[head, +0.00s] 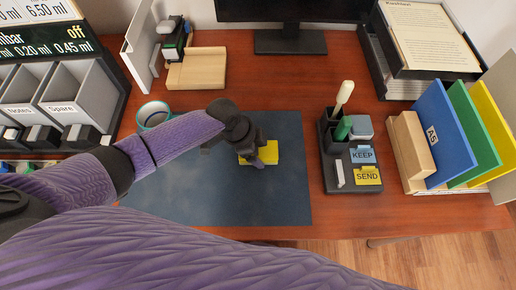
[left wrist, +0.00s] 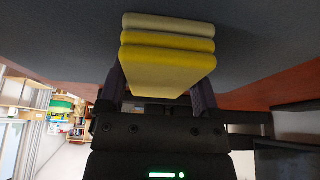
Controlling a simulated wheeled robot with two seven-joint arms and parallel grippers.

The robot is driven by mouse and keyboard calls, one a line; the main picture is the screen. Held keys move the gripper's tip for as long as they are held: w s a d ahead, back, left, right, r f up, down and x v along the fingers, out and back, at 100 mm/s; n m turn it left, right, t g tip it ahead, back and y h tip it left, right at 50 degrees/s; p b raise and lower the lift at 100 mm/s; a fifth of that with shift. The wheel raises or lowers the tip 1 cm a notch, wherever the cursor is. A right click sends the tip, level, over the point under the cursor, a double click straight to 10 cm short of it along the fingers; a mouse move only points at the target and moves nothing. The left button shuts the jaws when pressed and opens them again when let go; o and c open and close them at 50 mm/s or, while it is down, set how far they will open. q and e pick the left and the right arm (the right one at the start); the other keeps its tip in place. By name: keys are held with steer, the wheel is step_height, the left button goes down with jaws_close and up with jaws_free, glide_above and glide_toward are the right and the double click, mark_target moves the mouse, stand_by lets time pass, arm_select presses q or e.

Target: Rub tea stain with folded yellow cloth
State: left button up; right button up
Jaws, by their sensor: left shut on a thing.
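The folded yellow cloth (head: 263,155) is over the dark blue desk mat (head: 281,205). My left gripper (head: 250,152) is shut on it from above. In the left wrist view the cloth (left wrist: 168,52) shows as several stacked yellow layers between the two fingers of my left gripper (left wrist: 160,88), with its far side at or close to the grey-blue mat surface (left wrist: 60,30). I cannot tell whether it touches the mat. No tea stain shows; the arm and cloth hide part of the mat. My right gripper is not in view.
A black organizer (head: 348,185) with KEEP and SEND cards stands right of the mat. A teal-rimmed round container (head: 153,114) is at the mat's back left. Grey bins (head: 72,90) stand left; upright folders (head: 445,125) stand right. The mat's front right is clear.

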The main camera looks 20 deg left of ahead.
mark_target(263, 174)
arm_select(q)
steer(key=shift+s+d+r+p, duration=0.15)
steer(key=shift+s+d+p, duration=0.05)
steer(key=shift+s+p, duration=0.6)
steer(key=shift+s+d, duration=0.1)
steer(key=shift+s, duration=0.2)
steer(key=shift+f, duration=0.2)
steer(key=shift+s+d+r+p, duration=0.1)
steer(key=shift+s+d+p, duration=0.05)
steer(key=shift+s+p, duration=0.35)
steer(key=shift+s+d+r+p, duration=0.1)
steer(key=shift+s+p, duration=0.2)
steer(key=shift+s, duration=0.25)
steer(key=shift+s+d+f, duration=0.1)
steer(key=shift+s, duration=0.05)
steer(key=shift+f, duration=0.1)
